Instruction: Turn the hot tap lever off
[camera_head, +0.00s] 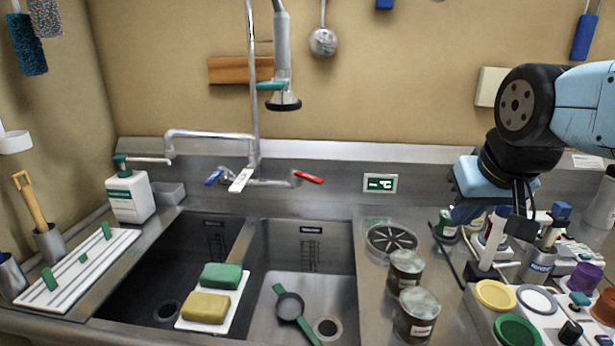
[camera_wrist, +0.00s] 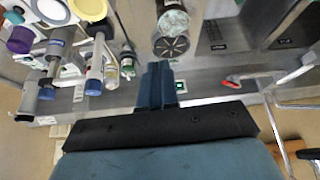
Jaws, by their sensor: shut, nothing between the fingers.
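The hot tap lever (camera_head: 308,177) is a short red handle on the right side of the wall tap (camera_head: 253,170), angled slightly down to the right. In the wrist view, which looks upside down, the red lever (camera_wrist: 232,84) shows right of the fingers, apart from them. The blue lever (camera_head: 213,177) is on the tap's left side. My gripper (camera_head: 464,213) hangs over the right counter, well right of the red lever. In the wrist view, the dark blue fingers of my gripper (camera_wrist: 160,88) are together with nothing between them.
Below the tap is a double sink (camera_head: 250,228) with sponges and a green-handled strainer (camera_head: 290,305). Two jars (camera_head: 416,314) stand right of it. Bottles and coloured lids (camera_head: 495,295) crowd the counter under my gripper. A green display (camera_head: 380,183) is on the back wall.

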